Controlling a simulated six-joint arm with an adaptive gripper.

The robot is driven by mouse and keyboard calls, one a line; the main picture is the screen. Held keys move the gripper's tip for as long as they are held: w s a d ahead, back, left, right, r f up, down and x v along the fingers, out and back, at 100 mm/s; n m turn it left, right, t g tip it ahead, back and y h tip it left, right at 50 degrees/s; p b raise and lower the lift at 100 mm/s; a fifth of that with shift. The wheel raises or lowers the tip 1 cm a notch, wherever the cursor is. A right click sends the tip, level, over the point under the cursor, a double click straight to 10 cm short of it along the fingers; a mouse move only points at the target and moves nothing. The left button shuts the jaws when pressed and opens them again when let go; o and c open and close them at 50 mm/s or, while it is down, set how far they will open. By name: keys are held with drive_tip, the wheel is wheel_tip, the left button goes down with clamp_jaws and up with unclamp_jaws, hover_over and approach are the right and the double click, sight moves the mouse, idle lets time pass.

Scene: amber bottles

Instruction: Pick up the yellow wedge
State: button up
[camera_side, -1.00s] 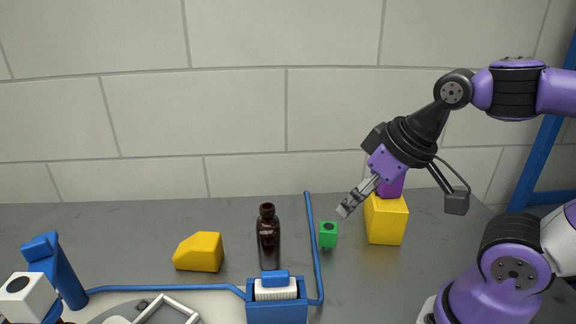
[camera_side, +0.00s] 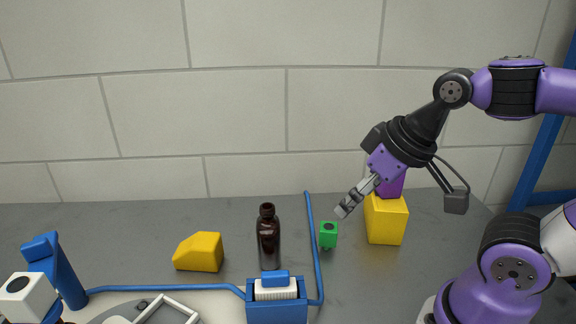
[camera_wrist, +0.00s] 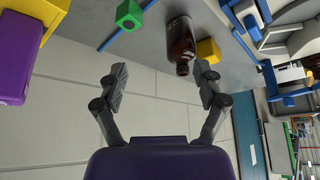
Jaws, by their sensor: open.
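The yellow wedge (camera_side: 199,252) lies on the grey table left of the amber bottle in the side view, its sloped face toward the left. In the wrist view a yellow block that appears to be the wedge (camera_wrist: 208,50) shows beside the bottle, partly hidden by it. My gripper (camera_side: 346,208) is in the air above and right of the green cube, well to the right of the wedge. In the wrist view my gripper (camera_wrist: 160,80) has its two fingers spread apart with nothing between them.
The amber bottle (camera_side: 268,240) stands upright between the wedge and the green cube (camera_side: 328,235). A yellow block (camera_side: 386,222) with a purple block (camera_side: 391,186) on top is behind my gripper.

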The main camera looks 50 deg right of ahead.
idle(0.4)
drive_tip(key=m+g+y, duration=0.2)
drive_tip(key=m+y, duration=0.1)
drive_tip(key=m, duration=2.5)
hover_over(199, 239)
drive_tip(key=s+d, duration=0.2)
drive_tip(key=s, duration=0.1)
wheel_tip(199, 239, down, 5)
drive_tip(key=shift+m, duration=0.3)
drive_tip(key=x, duration=0.4)
drive_tip(key=shift+w+f, duration=0.15)
drive_tip(key=shift+f, duration=0.05)
drive_tip(key=x, duration=0.6)
drive_tip(key=shift+d+f, duration=0.1)
drive_tip(key=c, duration=1.5)
